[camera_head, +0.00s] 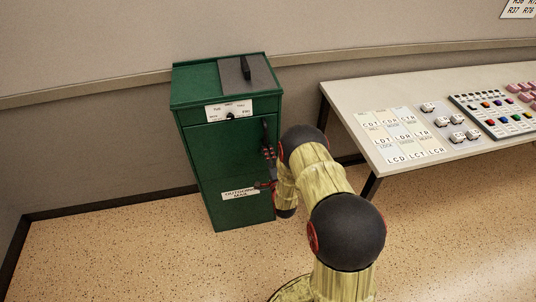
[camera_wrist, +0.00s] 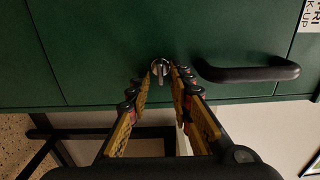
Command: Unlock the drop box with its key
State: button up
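The green drop box (camera_head: 195,155) stands on the floor against the wall. In the wrist view its green front (camera_wrist: 110,40) fills the upper part, turned sideways. A round silver lock (camera_wrist: 160,63) sits on that front, with a narrow metal piece that looks like the key (camera_wrist: 160,77) at its centre. My gripper (camera_wrist: 161,80) is open, its fingertips on either side of the key with gaps showing. Whether the tips touch the front is unclear. In the head view my gripper (camera_head: 268,168) is at the box's right front edge, partly hidden by my arm.
A black handle (camera_wrist: 250,73) is right of the lock in the wrist view. The box top has a dark grey panel with a black upright piece (camera_head: 245,68). A table (camera_head: 350,98) with cards and button panels stands close on the right. The floor at left is clear.

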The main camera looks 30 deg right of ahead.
jog(key=v, duration=1.2)
dwell(0.6)
